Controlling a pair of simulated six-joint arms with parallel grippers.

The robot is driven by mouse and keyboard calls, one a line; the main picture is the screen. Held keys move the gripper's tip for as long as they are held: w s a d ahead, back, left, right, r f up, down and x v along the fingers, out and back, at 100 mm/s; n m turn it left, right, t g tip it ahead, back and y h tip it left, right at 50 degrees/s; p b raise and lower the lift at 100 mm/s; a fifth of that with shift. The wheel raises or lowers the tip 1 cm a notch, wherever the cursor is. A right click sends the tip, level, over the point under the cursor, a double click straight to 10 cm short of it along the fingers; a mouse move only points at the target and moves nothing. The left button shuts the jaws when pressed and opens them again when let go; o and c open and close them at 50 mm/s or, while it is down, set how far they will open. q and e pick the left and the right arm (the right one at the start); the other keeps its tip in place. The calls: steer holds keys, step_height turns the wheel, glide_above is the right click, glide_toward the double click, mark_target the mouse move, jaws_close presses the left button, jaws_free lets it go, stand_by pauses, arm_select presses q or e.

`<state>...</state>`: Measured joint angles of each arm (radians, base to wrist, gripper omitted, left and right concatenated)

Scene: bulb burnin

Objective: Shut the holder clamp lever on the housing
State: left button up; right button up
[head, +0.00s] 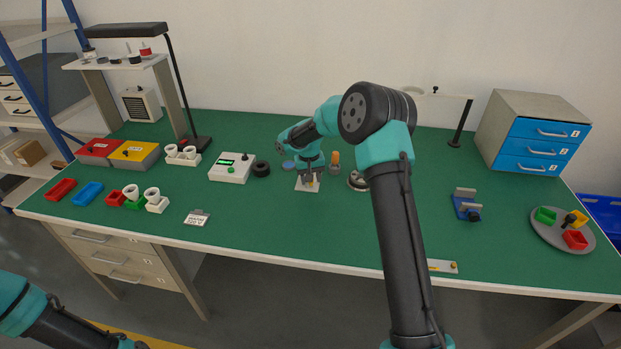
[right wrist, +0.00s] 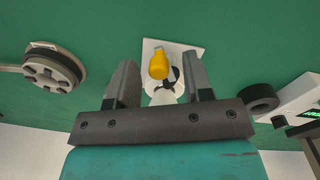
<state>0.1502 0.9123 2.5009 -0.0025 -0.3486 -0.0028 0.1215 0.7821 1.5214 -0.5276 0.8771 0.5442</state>
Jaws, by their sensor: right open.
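The holder stands on a small white plate (head: 302,187) in the middle of the table, under my right gripper. In the right wrist view, the plate (right wrist: 192,48) shows beyond the fingers. A yellow, rounded knob-like part, seemingly the lever's grip (right wrist: 158,66), stands out over it. Below it are a dark part and a pale round piece, probably the housing (right wrist: 161,97); whether the lever is open or shut is unclear. My right gripper (head: 308,177) points down at the holder. Its fingers (right wrist: 160,80) are apart, one on each side, with nothing clearly held. My left gripper is out of view.
A round grey fixture (right wrist: 52,70) is close on one side of the holder. A black ring (head: 262,169) and a white box with a green display (head: 231,168) are on the other. An orange-topped item (head: 335,158) stands behind. Table in front is mostly clear.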

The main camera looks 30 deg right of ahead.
step_height(320, 180, up, 17)
steer(key=shift+w+a+r, duration=0.15)
steer(key=shift+a, duration=0.3)
stand_by(0.5)
steer(key=s+a+f+n+y, duration=0.2)
steer(key=s+a+f, duration=0.3)
steer(key=a+f, duration=0.45)
steer(key=s+a+f+n+y, duration=0.2)
steer(key=s+a+f, duration=0.35)
steer(key=a, duration=0.65)
steer(key=s+a+f, duration=0.3)
steer(key=s+f, duration=0.1)
steer(key=s, duration=0.2)
steer(key=s+a+f, duration=0.4)
steer(key=s, duration=0.2)
steer(key=s+d+f+m+t, duration=0.1)
steer(key=s+d+f+m, duration=0.1)
steer(key=s+d+f, duration=0.9)
step_height(320, 180, down, 3)
steer(key=shift+s+d+r, duration=0.15)
steer(key=shift+s+d, duration=0.05)
steer(key=shift+d, duration=0.65)
